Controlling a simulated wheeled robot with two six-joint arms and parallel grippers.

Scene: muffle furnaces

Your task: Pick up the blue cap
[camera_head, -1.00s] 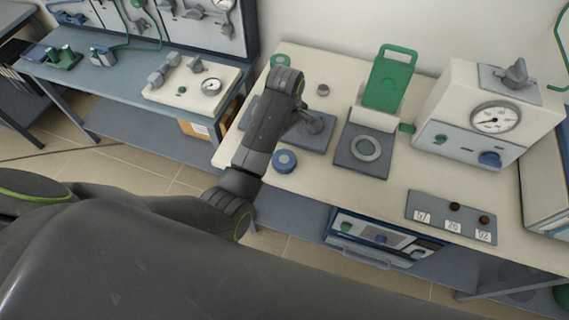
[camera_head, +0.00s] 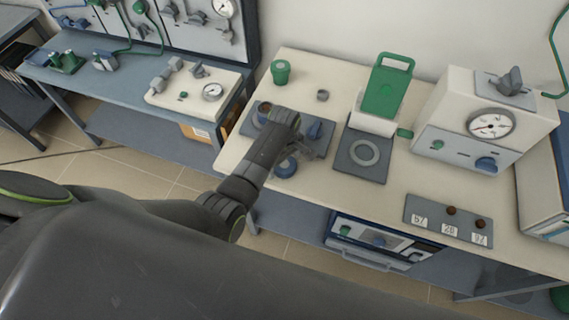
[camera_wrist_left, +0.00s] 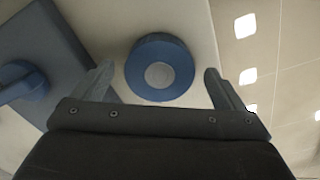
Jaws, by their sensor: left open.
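The blue cap (camera_head: 286,167) is a round blue disc with a grey centre, lying on the cream bench top (camera_head: 320,202) near its front-left edge. My left gripper (camera_head: 303,152) is above it and partly covers it in the head view. In the left wrist view the cap (camera_wrist_left: 159,68) sits between the two spread fingers of my left gripper (camera_wrist_left: 158,82), slightly beyond their tips. The fingers are open, empty and apart from the cap. My right gripper is not in view.
A grey plate with a blue part (camera_wrist_left: 20,84) lies close beside the cap. A grey plate with a ring (camera_head: 345,165), a green-handled piece (camera_head: 385,90) and a gauge box (camera_head: 470,120) stand to the right. A green cup (camera_head: 280,72) is behind. The bench edge is near.

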